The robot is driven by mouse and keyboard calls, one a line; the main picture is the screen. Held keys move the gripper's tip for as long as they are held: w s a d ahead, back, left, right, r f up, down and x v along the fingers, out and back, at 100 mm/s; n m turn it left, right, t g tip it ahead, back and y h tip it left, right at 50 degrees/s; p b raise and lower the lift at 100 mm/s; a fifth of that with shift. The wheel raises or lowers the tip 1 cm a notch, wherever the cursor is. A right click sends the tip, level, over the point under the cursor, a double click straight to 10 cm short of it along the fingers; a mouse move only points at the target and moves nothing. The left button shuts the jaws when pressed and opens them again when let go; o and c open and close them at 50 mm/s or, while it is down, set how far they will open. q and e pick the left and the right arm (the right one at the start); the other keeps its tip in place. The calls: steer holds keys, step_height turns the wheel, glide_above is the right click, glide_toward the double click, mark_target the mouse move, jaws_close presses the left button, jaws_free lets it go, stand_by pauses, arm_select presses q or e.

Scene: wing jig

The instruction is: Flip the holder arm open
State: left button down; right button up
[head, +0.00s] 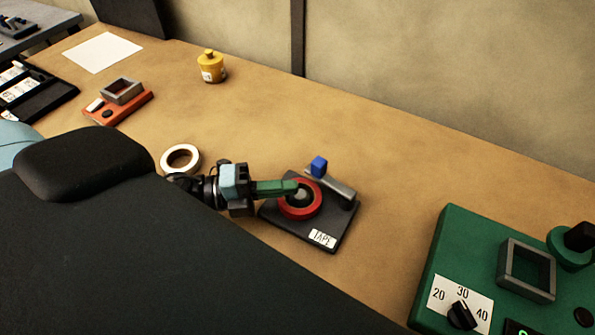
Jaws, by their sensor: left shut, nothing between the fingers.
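The holder is a dark base plate (323,225) with a white "TAPE" label, on the bench at the centre. A red ring (313,207) with a dark centre sits on it. The grey holder arm (339,187) runs along the far right side of the plate, with a blue knob (319,167) at its far left end. My left gripper (297,188) reaches in from the left, its green fingers shut and empty. Its tips are over the red ring, left of the holder arm, and hide part of the ring. Whether they touch anything is unclear. My right gripper is not in view.
A white tape roll (181,158) lies left of the holder. A green console (435,270) with a dial stands at the lower right. An orange device (128,106), a yellow container (211,68) and paper (102,52) are farther back. The bench right of the holder is clear.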

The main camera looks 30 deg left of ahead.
mark_target(320, 172)
arm_select(q)
steer(key=w, duration=0.2)
steer(key=shift+w+d+r, duration=0.1)
steer(key=shift+w+d, duration=0.35)
steer(key=shift+w, duration=0.7)
steer(key=shift+w, duration=0.1)
